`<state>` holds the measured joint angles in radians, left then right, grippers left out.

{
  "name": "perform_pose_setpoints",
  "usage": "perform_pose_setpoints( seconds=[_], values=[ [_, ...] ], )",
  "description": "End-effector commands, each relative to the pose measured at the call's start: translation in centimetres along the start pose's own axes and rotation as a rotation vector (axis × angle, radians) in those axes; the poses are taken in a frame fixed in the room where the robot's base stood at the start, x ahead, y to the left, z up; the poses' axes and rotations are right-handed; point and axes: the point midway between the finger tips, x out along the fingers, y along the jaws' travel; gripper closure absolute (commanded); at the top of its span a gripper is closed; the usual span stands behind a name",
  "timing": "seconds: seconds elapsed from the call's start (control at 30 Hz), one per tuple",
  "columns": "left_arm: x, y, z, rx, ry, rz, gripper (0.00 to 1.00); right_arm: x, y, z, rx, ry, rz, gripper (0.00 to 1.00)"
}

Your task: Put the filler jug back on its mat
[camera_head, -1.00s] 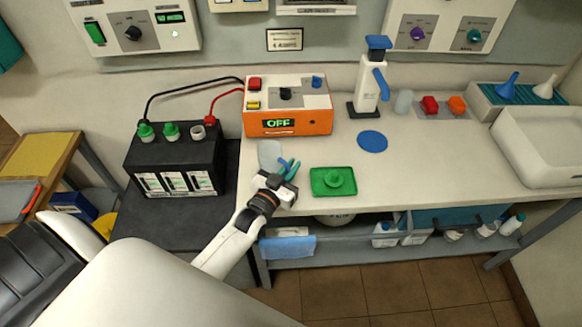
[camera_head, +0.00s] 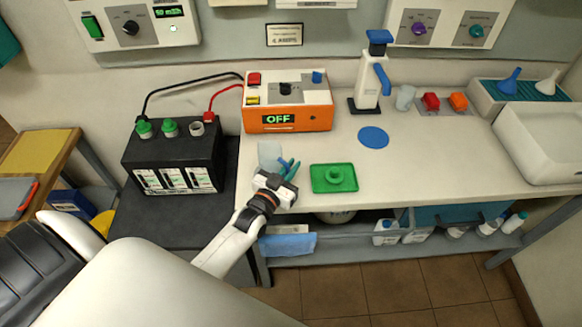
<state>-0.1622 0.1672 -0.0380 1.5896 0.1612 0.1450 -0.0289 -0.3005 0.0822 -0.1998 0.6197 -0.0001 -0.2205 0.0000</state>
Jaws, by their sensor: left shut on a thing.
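My left gripper (camera_head: 282,176) is shut on the filler jug (camera_head: 269,154), a pale, see-through vessel, at the front left of the bench. Blue and teal parts show at the fingertips; I cannot tell whether they belong to the jug's handle or the fingers. The gripper hides part of the jug, and I cannot tell whether its base touches the bench. A round blue mat (camera_head: 373,138) lies bare on the bench, to the right of and behind the jug. My right gripper is not in view.
A green tray (camera_head: 320,186) with a green cap lies right of my gripper. An orange charger (camera_head: 288,120) stands behind the jug, its cables running to a black battery (camera_head: 172,160) at left. A white dispenser (camera_head: 368,85) stands behind the mat. Bench right of the mat is clear.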

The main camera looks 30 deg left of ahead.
Motion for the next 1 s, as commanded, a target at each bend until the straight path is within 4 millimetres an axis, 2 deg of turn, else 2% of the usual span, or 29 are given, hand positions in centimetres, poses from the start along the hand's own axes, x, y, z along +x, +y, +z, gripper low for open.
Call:
perform_pose_setpoints(
  seconds=[0.07,0.1,0.23,0.5,0.63,0.77,1.0],
  values=[
    [0.0,0.0,-0.2,0.0,-0.002,0.0,1.0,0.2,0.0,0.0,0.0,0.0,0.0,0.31],
    [0.0,0.0,-0.1,0.0,-0.002,0.0,0.86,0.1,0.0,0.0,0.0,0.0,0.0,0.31],
    [0.0,0.0,-0.1,0.0,-0.001,0.0,0.65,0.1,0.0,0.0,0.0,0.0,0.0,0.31],
    [-0.1,0.0,-0.2,-0.001,0.001,0.0,0.64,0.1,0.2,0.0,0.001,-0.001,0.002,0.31],
    [-1.0,0.0,-0.3,-0.001,0.002,0.0,0.64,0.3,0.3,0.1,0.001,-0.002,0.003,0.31],
    [-3.2,0.0,-0.4,0.0,0.003,0.0,0.64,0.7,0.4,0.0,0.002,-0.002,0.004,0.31],
    [-8.4,0.0,-0.4,0.0,0.002,0.0,0.64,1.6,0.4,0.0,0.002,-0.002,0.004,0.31]
  ],
)
